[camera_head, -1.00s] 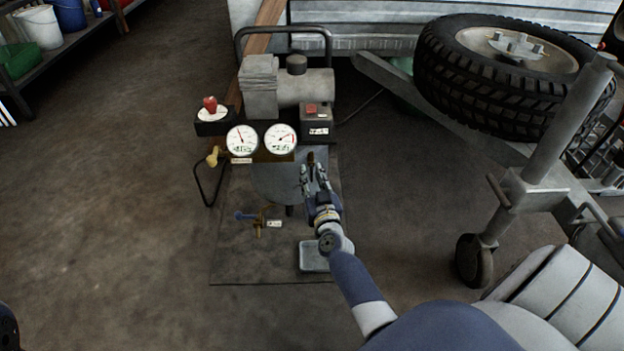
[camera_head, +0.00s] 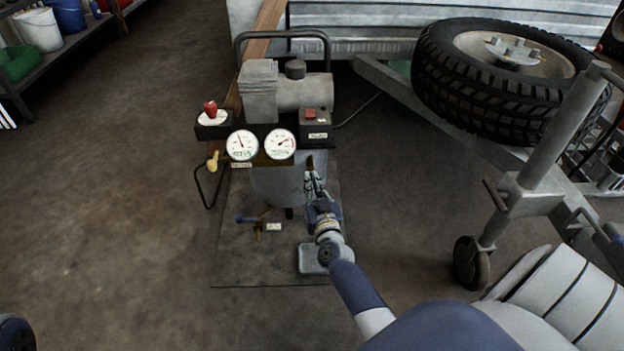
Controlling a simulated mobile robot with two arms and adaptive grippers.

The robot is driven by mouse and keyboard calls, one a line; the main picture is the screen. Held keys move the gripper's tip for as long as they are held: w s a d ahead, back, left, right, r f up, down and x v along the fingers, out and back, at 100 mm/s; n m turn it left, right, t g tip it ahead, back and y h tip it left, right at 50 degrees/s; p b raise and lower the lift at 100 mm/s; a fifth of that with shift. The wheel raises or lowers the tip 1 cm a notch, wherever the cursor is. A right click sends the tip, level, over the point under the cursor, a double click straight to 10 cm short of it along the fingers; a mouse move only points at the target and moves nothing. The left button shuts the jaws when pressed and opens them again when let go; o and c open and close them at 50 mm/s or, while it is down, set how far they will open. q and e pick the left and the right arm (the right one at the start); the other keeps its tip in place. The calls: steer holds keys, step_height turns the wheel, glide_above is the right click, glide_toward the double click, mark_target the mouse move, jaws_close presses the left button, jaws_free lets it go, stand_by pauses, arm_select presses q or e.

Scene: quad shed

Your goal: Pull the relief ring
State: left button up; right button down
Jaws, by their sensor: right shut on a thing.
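The compressor (camera_head: 285,90) stands on a dark mat, with two white round gauges (camera_head: 242,145) on its front. A small brass-brown relief fitting (camera_head: 310,162) shows just right of the right gauge, above the grey tank (camera_head: 275,188). My right gripper (camera_head: 311,177) is at this fitting, in front of the tank, with its fingers closed together. It is shut on the relief ring; the ring itself is too small and too covered by the fingers to make out. My left gripper is not in view.
A red knob (camera_head: 210,108) and a yellow handle (camera_head: 213,160) sit left of the gauges. A blue-handled valve (camera_head: 246,218) is low in front. A grey tray (camera_head: 312,259) lies under my right wrist. A trailer wheel (camera_head: 508,80) and jockey wheel (camera_head: 472,262) stand right.

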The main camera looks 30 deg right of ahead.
steer(key=c, duration=1.8)
jaws_free()
steer(key=shift+a, duration=0.4)
steer(key=shift+s+d, duration=0.1)
steer(key=shift+s, duration=0.05)
steer(key=v, duration=1.2)
